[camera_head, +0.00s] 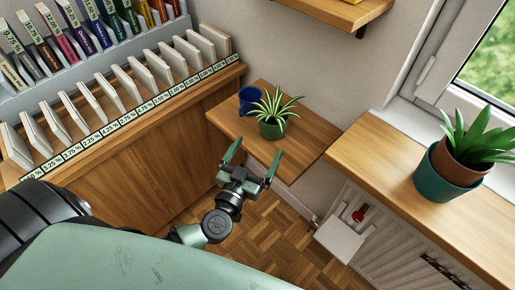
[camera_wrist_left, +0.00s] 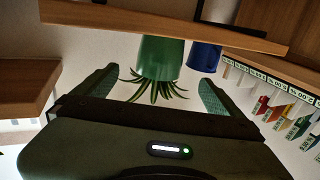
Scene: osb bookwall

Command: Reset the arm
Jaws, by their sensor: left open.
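My left gripper (camera_head: 251,168) is open and empty in the head view, its two green fingers spread apart. It is in front of the near edge of a small wooden shelf (camera_head: 299,152). On that shelf stand a spider plant in a green pot (camera_head: 272,129) and a blue cup (camera_head: 247,101). In the left wrist view, which looks upside down, the open left gripper (camera_wrist_left: 158,88) has its fingers either side of the green pot (camera_wrist_left: 161,60), with the blue cup (camera_wrist_left: 204,57) beside it. My right gripper is in neither view.
A wooden ledge with a row of pale samples and number labels (camera_head: 124,118) runs along the left. A windowsill (camera_head: 375,153) with a teal-potted plant (camera_head: 443,181) is at the right. A radiator (camera_head: 385,235) and a white box (camera_head: 341,240) are below it. Parquet floor (camera_head: 262,245) lies beneath.

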